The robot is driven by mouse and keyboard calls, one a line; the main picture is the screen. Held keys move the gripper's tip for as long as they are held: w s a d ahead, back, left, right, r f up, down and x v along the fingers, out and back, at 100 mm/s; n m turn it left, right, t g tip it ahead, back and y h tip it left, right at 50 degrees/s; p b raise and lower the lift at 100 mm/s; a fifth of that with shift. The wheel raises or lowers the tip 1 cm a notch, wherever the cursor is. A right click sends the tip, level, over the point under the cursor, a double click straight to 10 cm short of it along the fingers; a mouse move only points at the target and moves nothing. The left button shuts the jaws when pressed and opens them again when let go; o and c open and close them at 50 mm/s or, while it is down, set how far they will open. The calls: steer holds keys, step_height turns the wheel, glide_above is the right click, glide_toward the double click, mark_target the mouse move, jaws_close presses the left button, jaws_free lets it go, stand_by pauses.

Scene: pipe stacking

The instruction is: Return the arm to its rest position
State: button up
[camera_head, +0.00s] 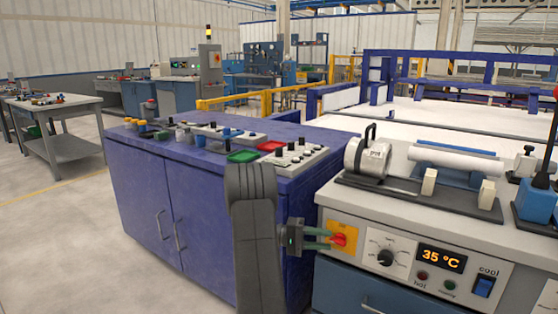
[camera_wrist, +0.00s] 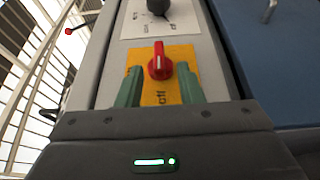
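My gripper (camera_head: 326,239) is in front of the white machine's front panel, at a red rotary switch (camera_head: 340,240) on a yellow plate. In the wrist view my gripper (camera_wrist: 159,72) has its two green fingers spread apart, with nothing held between them. The red switch (camera_wrist: 160,60) stands in line with the gap, with space to each finger. Its handle points lengthwise along the panel picture. I cannot tell exactly how far the fingertips are from the plate.
The machine's panel carries a black dial (camera_head: 386,257), a lit display (camera_head: 441,259) reading 35 °C and a blue rocker switch (camera_head: 482,286). A pipe fixture (camera_head: 370,157) stands on top. A blue cabinet (camera_head: 150,190) with small parts stands left. Open floor lies at far left.

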mark_target(335, 239)
steer(key=d, duration=0.3)
steer(key=shift+s+d+b, duration=0.35)
steer(key=shift+s, duration=0.05)
steer(key=shift+r+y, duration=0.2)
steer(key=shift+y, duration=0.3)
steer(key=shift+a+r+m+y+p, duration=0.1)
steer(key=shift+m+y+p, duration=0.2)
steer(key=shift+m+y, duration=0.1)
steer(key=m+t+y, duration=0.1)
steer(key=y, duration=0.2)
steer(key=shift+r, duration=0.2)
steer(key=shift+m+t+y+p, duration=0.35)
steer(key=shift+t+y, duration=0.25)
steer(key=shift+y, duration=0.4)
